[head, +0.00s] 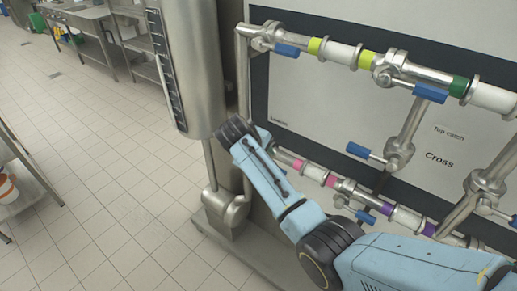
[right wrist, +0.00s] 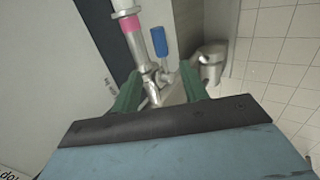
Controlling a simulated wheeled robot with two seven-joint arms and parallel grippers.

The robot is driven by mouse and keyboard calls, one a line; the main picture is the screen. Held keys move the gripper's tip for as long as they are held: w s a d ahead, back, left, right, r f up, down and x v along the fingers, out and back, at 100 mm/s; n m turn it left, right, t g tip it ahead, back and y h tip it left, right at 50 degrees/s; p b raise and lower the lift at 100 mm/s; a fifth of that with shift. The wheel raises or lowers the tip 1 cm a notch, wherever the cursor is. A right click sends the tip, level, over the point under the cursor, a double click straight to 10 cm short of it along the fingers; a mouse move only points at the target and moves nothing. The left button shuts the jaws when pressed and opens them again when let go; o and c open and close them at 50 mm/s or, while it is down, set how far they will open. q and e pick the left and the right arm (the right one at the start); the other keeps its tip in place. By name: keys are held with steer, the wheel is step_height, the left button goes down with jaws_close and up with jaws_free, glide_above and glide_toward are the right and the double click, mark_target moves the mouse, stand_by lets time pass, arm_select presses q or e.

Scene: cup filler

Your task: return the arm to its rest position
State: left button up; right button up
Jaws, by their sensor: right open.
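My right arm (head: 275,185), light blue with dark joints, reaches from the lower right of the head view across the lower pipes. Its gripper fingers cannot be made out there. In the right wrist view the two green fingers of my right gripper (right wrist: 160,90) are spread apart, with no object held between them. A metal pipe with a pink band (right wrist: 130,22) and a blue-handled valve (right wrist: 159,42) show beyond and between the fingers. I cannot tell whether the fingers touch the pipe. My left gripper is in neither view.
A pipe panel with several blue valve handles (head: 430,93) fills the right of the head view. A tall steel cylinder (head: 190,60) stands beside the arm's far end. Open tiled floor (head: 100,180) lies to the left, with steel tables (head: 85,20) at the back.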

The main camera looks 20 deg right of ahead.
steer(key=s+d+f+g+y+b, duration=0.1)
steer(key=s+f+b, duration=0.1)
steer(key=s+f, duration=0.8)
steer(key=s+f+y+b, duration=0.1)
steer(key=s+f+b, duration=0.2)
steer(key=f, duration=1.3)
steer(key=s+d+f+g+y+b, duration=0.1)
steer(key=s+f+y+b, duration=0.1)
steer(key=s+f, duration=0.8)
steer(key=s+d+f+m+b, duration=0.1)
steer(key=s+f+b, duration=0.1)
steer(key=s+f, duration=0.5)
steer(key=s+d+f+m+y+b, duration=0.1)
steer(key=s+d+f+m+b, duration=0.1)
steer(key=s+f, duration=0.5)
steer(key=s+d+f+m+g+b, duration=0.1)
steer(key=s+f, duration=0.6)
steer(key=s, duration=0.9)
steer(key=shift+s+d+f+m+y+b, duration=0.3)
steer(key=shift+s+d+m+b, duration=0.15)
steer(key=shift+d, duration=0.2)
